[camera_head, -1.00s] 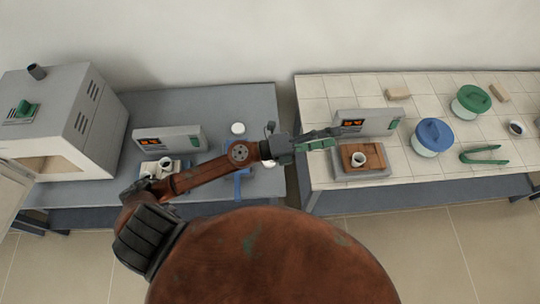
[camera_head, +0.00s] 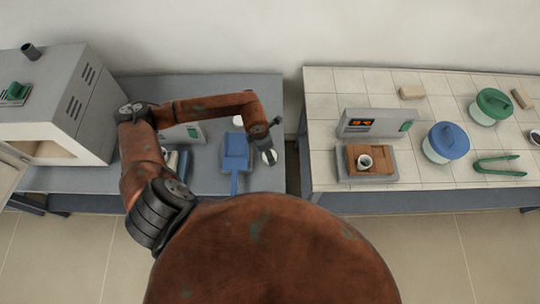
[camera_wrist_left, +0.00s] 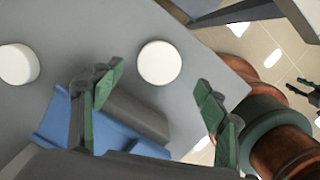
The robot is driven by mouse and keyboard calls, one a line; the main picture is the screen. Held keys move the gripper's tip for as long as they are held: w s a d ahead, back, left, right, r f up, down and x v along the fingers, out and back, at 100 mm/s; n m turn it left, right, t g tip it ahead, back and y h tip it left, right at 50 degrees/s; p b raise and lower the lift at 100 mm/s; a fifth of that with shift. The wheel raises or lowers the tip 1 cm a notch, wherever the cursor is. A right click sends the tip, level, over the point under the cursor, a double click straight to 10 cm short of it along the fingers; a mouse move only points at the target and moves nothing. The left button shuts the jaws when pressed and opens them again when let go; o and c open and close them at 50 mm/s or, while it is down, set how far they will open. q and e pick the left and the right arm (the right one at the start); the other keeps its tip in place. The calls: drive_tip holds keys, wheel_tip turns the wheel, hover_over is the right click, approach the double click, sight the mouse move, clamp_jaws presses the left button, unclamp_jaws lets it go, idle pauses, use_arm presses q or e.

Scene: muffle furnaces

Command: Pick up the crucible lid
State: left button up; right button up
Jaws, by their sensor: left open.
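A white round disc (camera_wrist_left: 159,62), which looks like the crucible lid, lies on the grey left table; it also shows near the table's right end in the head view (camera_head: 268,157). My left gripper (camera_wrist_left: 155,84) is open and empty, with its green fingers spread and the disc ahead between them in the wrist view. In the head view my left gripper (camera_head: 271,146) points down over the disc and partly hides it. A second white round piece (camera_wrist_left: 18,64) with a visible side wall stands apart at the left of the wrist view.
A blue scoop-like tool (camera_head: 235,157) lies beside the disc. A furnace (camera_head: 62,100) stands at the left.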

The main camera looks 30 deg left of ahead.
use_arm(q)
drive_tip(key=f, duration=0.2)
drive_tip(key=w+f, duration=0.1)
drive_tip(key=f, duration=0.1)
drive_tip(key=shift+d+f, duration=0.15)
drive_tip(key=shift+d, duration=0.05)
drive_tip(key=c, duration=0.9)
